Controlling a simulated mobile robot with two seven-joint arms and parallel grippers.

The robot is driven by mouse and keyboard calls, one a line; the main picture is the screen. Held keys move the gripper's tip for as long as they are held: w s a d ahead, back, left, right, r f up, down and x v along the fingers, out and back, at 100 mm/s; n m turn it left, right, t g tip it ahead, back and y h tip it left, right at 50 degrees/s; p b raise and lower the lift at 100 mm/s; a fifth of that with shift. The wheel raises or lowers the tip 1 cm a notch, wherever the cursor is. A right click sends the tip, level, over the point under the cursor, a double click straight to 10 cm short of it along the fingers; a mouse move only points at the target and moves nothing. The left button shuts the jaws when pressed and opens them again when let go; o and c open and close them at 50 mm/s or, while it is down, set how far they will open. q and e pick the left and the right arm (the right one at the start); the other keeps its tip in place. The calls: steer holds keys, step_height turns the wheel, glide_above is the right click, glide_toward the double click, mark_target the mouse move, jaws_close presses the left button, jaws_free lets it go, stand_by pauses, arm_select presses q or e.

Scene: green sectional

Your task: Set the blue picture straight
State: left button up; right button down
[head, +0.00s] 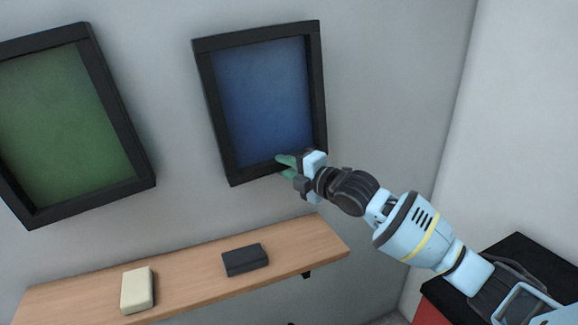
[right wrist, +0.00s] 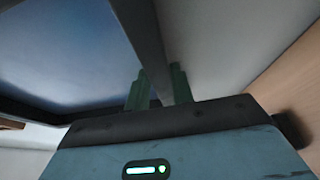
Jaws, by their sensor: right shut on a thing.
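The blue picture (head: 262,90) hangs on the grey wall in a black frame, in the upper middle of the head view. Its lower edge runs about parallel to the shelf below. I cannot tell whether a small tilt is left in it. My right gripper (head: 287,166) is shut on the lower part of its frame, towards the right corner. In the right wrist view, the green fingers (right wrist: 158,90) stand on either side of the dark frame bar, and the blue picture (right wrist: 65,50) fills the left. My left gripper is not in view.
A green picture (head: 62,122) in a black frame hangs to the left. Below is a wooden shelf (head: 195,268) with a cream block (head: 137,290) and a dark block (head: 245,260). A black-topped red unit (head: 518,248) stands at the lower right, near the wall corner.

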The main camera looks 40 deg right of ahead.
mark_target(270, 170)
steer(key=a, duration=0.1)
steer(key=a+m+p, duration=0.1)
steer(key=a, duration=0.1)
steer(key=shift+w+t, duration=0.3)
steer(key=shift+w, duration=0.1)
steer(key=shift+a+f, duration=0.1)
steer(key=shift+a, duration=0.15)
steer(key=c, duration=1.4)
jaws_free()
steer(key=shift+o, duration=1)
steer(key=shift+f, duration=0.1)
